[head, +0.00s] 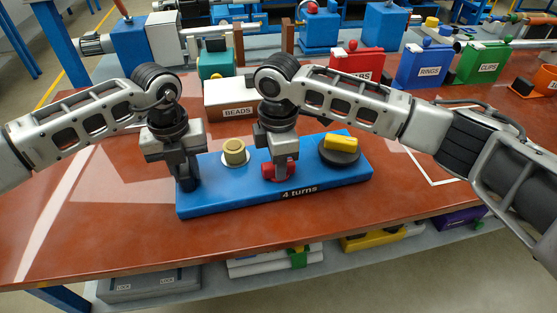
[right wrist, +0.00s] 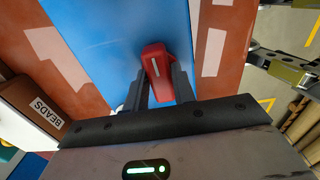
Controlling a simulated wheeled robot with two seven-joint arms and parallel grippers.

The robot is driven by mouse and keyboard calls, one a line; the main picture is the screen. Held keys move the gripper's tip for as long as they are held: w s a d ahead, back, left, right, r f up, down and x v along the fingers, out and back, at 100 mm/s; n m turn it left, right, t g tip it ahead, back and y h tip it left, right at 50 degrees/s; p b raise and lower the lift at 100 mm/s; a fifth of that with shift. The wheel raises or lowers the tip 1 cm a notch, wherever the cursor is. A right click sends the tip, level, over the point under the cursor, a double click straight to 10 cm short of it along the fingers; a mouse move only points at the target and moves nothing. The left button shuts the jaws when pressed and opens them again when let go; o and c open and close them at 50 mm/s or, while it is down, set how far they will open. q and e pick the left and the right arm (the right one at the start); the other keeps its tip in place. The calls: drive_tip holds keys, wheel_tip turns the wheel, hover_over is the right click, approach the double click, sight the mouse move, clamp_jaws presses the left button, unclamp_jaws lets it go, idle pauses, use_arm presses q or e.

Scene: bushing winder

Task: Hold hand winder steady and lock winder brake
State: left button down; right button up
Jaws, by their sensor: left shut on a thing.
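The hand winder is a long blue base (head: 215,199) labelled "4 turns" on the red-brown table. It carries a brass-coloured bushing (head: 234,147) on a pale flange and a black disc (head: 338,158) with a yellow handle (head: 341,141). My left gripper (head: 187,183) points down at the base's left end, shut on a part of the winder that its fingers hide. My right gripper (head: 279,172) points down over the red brake lever (head: 269,170). In the right wrist view, the red lever (right wrist: 157,72) stands between the two fingers; I cannot tell whether they press on it.
A white BEADS box (head: 238,113) stands behind the winder. Red, blue (head: 424,67) and green (head: 481,62) bins stand along the back. An orange bin (head: 544,82) is at the far right. The table is clear in front of the winder.

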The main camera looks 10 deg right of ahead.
drive_tip(key=o, duration=0.3)
wheel_tip(320, 180, up, 12)
idle(0.5)
use_arm(q)
drive_tip(key=c, duration=1.1)
unclamp_jaws()
